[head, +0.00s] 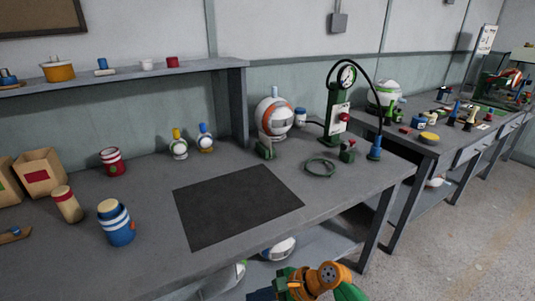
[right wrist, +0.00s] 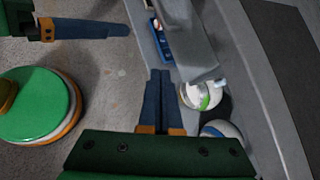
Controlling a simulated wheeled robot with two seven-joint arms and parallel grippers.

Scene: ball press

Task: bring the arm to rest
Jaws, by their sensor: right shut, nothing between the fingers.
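My right gripper (right wrist: 160,75) shows in the right wrist view with its two blue fingers together and nothing between them. It points toward the workbench edge and lower shelf, beside the bench rather than over its top. In the head view only part of one of my arms, orange and green, shows at the bottom edge; no fingertips are visible there. In the right wrist view my left gripper (right wrist: 128,30) comes in at the upper left, seen side-on, so its opening is unclear.
The workbench holds a dark mat (head: 235,205), a blue jar (head: 117,224), an orange-and-white ball (head: 273,118) and a green gauge stand (head: 336,112). White balls lie on the lower shelf, one also in the wrist view (right wrist: 196,96). The floor (head: 455,235) at right is clear.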

